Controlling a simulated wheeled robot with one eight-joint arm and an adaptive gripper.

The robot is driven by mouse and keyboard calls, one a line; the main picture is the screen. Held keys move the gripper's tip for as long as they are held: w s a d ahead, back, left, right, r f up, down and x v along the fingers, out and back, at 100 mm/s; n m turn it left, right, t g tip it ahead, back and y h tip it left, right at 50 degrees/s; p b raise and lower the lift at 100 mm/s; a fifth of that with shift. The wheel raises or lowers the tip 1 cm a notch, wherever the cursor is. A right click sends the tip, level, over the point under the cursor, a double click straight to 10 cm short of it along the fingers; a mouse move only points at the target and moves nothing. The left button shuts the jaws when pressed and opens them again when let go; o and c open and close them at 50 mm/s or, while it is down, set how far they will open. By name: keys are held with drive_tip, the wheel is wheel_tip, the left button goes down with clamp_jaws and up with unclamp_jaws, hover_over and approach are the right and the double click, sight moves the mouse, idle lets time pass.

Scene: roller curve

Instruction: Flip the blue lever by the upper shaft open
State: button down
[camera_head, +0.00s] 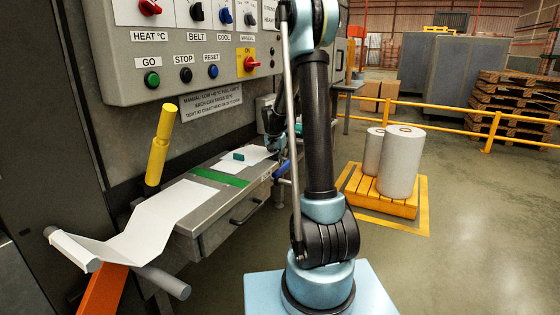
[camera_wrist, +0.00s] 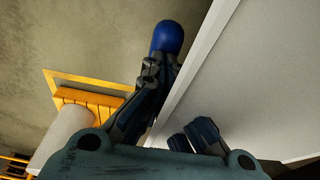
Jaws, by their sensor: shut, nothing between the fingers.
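The blue lever (camera_wrist: 168,38) shows its rounded blue end at the top of the wrist view, beside the edge of a grey panel. In the head view, a small blue part (camera_head: 282,170) shows beside the right end of the bench, partly hidden by my arm. My gripper (camera_wrist: 158,75) is shut and empty. Its dark fingers are close to the blue end; I cannot tell whether they touch it. The upper shaft cannot be made out clearly.
The machine's control panel (camera_head: 190,50) hangs over the metal bench (camera_head: 215,190), left of my arm. A white sheet (camera_head: 165,215) runs over the bench to a roller at the front. A yellow handle (camera_head: 160,145) stands there. Rolls (camera_head: 400,165) rest on a yellow pallet at right.

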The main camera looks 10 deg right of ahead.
drive_tip(key=shift+s+a+f, duration=0.15)
drive_tip(key=shift+s+f, duration=0.05)
drive_tip(key=shift+f, duration=0.35)
drive_tip(key=shift+r, duration=0.15)
drive_tip(key=shift+r, duration=0.2)
drive_tip(key=s+a+v, duration=0.1)
drive_tip(key=v, duration=1.2)
drive_tip(key=w+d+m+g+y, duration=0.15)
drive_tip(key=d+m, duration=0.25)
drive_tip(key=m, duration=1.4)
drive_tip(key=shift+h, duration=0.25)
drive_tip(key=f, duration=0.9)
drive_tip(key=w+f, duration=0.1)
drive_tip(key=f, duration=0.3)
drive_tip(key=shift+w+f, duration=0.15)
drive_tip(key=shift+d, duration=0.1)
